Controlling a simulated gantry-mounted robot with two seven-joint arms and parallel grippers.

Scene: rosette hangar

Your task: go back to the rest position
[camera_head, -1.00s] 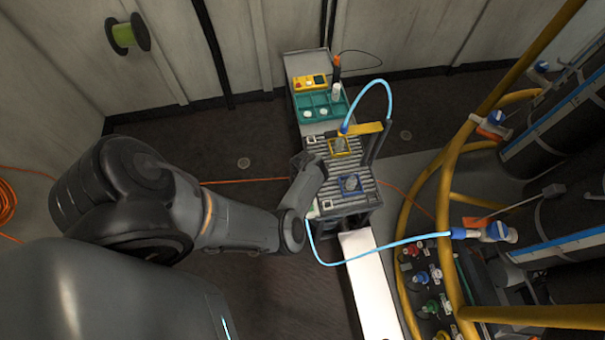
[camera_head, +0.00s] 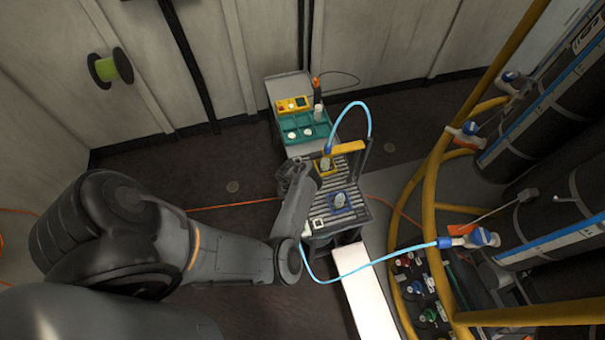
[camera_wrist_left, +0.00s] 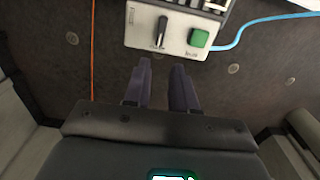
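My left arm comes in from the left in the head view, and its gripper (camera_head: 298,178) is beside the left edge of the slatted workbench (camera_head: 340,226). In the left wrist view, the two dark fingers of this gripper (camera_wrist_left: 163,68) are apart, with only bare floor between them. A pale control box (camera_wrist_left: 180,30) with a lever and a green button (camera_wrist_left: 198,38) lies just beyond the fingertips, not between them. My right gripper is not in view.
A blue hose (camera_head: 380,258) runs from the bench to the yellow-railed rack (camera_head: 430,200) at right. A teal tray (camera_head: 303,128) sits at the bench's far end. An orange cable (camera_head: 235,203) crosses the floor. A green spool (camera_head: 107,69) hangs on the wall.

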